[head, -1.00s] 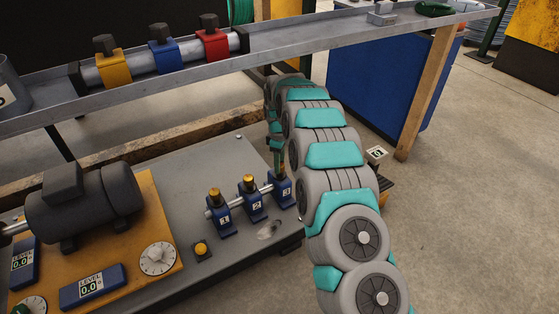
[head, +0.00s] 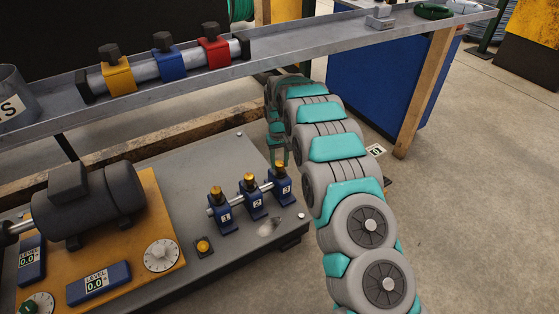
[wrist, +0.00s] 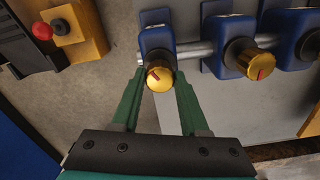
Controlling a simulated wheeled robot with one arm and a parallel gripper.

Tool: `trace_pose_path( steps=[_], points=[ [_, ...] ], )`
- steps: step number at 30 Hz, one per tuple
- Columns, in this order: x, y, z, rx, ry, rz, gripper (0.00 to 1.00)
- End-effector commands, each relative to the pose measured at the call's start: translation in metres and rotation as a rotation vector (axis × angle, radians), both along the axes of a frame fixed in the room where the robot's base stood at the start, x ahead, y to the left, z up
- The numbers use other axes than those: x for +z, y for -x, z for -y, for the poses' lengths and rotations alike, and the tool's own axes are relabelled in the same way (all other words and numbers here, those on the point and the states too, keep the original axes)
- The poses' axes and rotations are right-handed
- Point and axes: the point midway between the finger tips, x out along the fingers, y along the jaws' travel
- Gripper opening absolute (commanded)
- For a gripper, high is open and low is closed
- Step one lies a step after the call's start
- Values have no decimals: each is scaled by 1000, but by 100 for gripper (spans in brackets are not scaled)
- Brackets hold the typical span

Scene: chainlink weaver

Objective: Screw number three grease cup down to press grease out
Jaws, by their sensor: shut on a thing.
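Number three grease cup (wrist: 159,80) has a gold cap with a red mark and sits on a blue block (head: 284,190) labelled 3, at the right end of a metal rod. My gripper (wrist: 160,77) points down at it, with one green finger on each side of the cap, shut on it. In the head view my gripper (head: 278,155) is at the cup's top, and its fingers partly hide the cap. Number two cup (head: 250,181) and number one cup (head: 217,193) stand on matching blue blocks to the left.
A black motor (head: 88,205) and a white dial (head: 160,256) are on the orange plate at left. A metal shelf (head: 300,45) runs above behind. A red button (wrist: 42,31) is near in the wrist view.

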Motion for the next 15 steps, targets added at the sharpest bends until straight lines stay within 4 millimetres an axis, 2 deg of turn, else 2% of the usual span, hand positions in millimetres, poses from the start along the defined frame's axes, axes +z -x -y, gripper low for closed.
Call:
trace_pose_path(
  steps=[15],
  points=[
    [1,-1,0,-491,-1,2,0]
  ],
)
